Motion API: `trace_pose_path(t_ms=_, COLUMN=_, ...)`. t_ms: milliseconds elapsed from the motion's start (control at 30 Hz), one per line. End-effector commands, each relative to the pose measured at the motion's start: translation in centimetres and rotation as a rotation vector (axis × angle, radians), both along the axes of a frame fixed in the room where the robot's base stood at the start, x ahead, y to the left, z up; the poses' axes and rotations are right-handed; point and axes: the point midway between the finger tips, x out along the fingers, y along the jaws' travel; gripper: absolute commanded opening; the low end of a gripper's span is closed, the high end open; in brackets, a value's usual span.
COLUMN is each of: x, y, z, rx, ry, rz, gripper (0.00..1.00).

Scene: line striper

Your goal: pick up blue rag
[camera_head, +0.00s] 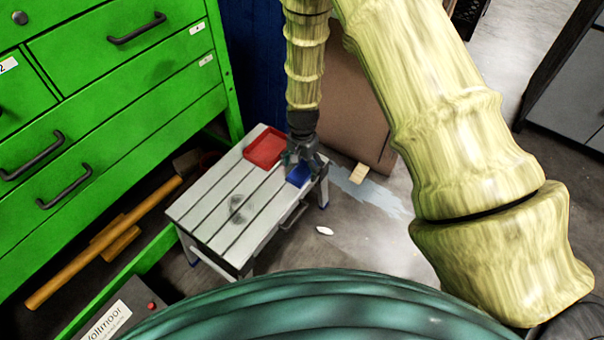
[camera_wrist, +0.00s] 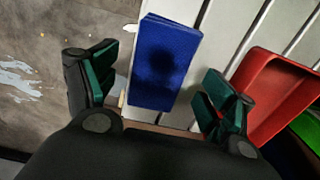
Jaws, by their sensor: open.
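The blue rag (camera_head: 298,174) lies as a folded rectangle on the grey slatted bench (camera_head: 207,207), near its far right end. In the wrist view the rag (camera_wrist: 163,62) lies between my two fingers, with a gap on each side. My gripper (camera_head: 302,160) points down just above the rag, and in the wrist view the gripper (camera_wrist: 155,88) is open and empty. In the head view the gripper hides part of the rag.
A red tray (camera_head: 265,147) sits on the bench close to the rag, and in the wrist view it (camera_wrist: 275,95) is beside the right finger. A green drawer cabinet (camera_head: 120,90) stands at the left. A cardboard box (camera_head: 352,110) is behind the bench.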

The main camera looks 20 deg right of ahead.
Motion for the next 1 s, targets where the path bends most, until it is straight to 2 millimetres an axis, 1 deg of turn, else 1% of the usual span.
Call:
trace_pose_path(t_ms=33, x=-0.03, y=0.00, z=-0.81, rx=0.000, ry=0.001, rz=0.000, gripper=0.83)
trace_pose_path(t_ms=100, x=-0.01, y=0.00, z=-1.20, rx=0.000, ry=0.000, rz=0.000, gripper=0.83)
trace_pose_path(t_ms=333, x=-0.02, y=-0.01, z=-1.26, rx=0.000, ry=0.000, rz=0.000, gripper=0.83)
trace_pose_path(t_ms=367, x=-0.02, y=-0.01, z=-1.26, rx=0.000, ry=0.000, rz=0.000, gripper=0.79)
trace_pose_path(t_ms=500, x=-0.02, y=-0.02, z=-1.26, rx=0.000, ry=0.000, rz=0.000, gripper=0.54)
trace_pose_path(t_ms=600, x=-0.03, y=-0.02, z=-1.26, rx=0.000, ry=0.000, rz=0.000, gripper=0.37)
trace_pose_path(t_ms=667, x=-0.03, y=-0.02, z=-1.26, rx=0.000, ry=0.000, rz=0.000, gripper=0.37)
trace_pose_path(t_ms=700, x=-0.03, y=-0.03, z=-1.26, rx=0.000, ry=0.000, rz=0.000, gripper=0.34)
trace_pose_path(t_ms=900, x=-0.02, y=-0.03, z=-1.20, rx=0.000, ry=0.000, rz=0.000, gripper=0.34)
trace_pose_path(t_ms=1000, x=0.01, y=-0.03, z=-0.77, rx=0.001, ry=-0.001, rz=0.000, gripper=0.34)
